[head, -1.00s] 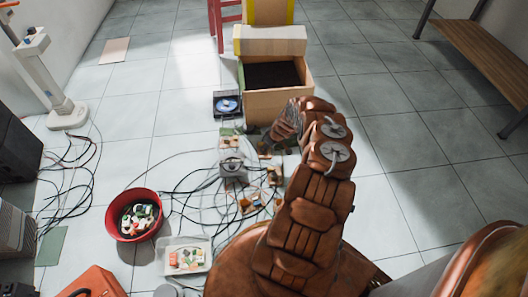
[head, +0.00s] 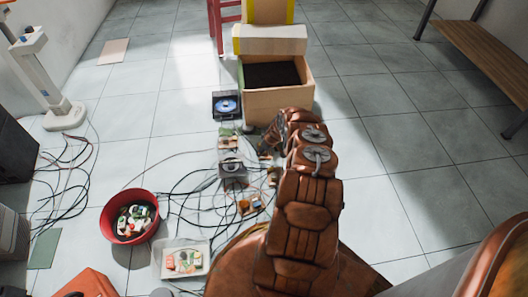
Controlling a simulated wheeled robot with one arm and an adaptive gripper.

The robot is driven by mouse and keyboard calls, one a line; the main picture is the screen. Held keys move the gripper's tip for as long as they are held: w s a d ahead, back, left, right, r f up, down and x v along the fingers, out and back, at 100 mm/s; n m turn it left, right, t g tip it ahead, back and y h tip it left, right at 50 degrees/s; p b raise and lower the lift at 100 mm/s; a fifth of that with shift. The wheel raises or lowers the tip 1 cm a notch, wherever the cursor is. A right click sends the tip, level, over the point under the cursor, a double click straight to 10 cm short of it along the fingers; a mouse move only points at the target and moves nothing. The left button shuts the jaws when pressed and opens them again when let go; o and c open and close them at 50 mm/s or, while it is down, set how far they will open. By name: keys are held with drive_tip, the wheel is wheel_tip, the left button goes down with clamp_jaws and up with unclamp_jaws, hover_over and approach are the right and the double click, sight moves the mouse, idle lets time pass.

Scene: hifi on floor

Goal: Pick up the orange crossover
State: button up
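Several small boards with tan and orange parts lie on the tiled floor among dark cables. One board (head: 249,205) is left of my arm, and another (head: 229,142) is farther back. I cannot tell which of these, if any, is the orange crossover. My brown arm reaches forward from the bottom. My gripper (head: 272,146) is at its far end, low over the right side of the boards, in front of the wooden box. The arm's own links hide most of the fingers and the floor just under them, so its opening and any contact are unclear.
A wooden box (head: 266,105) with a dark inside stands behind the gripper. A black case with a blue disc (head: 226,105) is to its left. A red bowl (head: 107,228) and a white tray (head: 160,271) hold small pieces at lower left. Floor is clear right of the arm.

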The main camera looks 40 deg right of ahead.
drive_tip(key=shift+c, duration=0.4)
clamp_jaws()
wheel_tip(320, 180, up, 10)
drive_tip(key=p, duration=0.4)
drive_tip(key=shift+r+p, duration=0.65)
drive_tip(key=shift+p, duration=0.15)
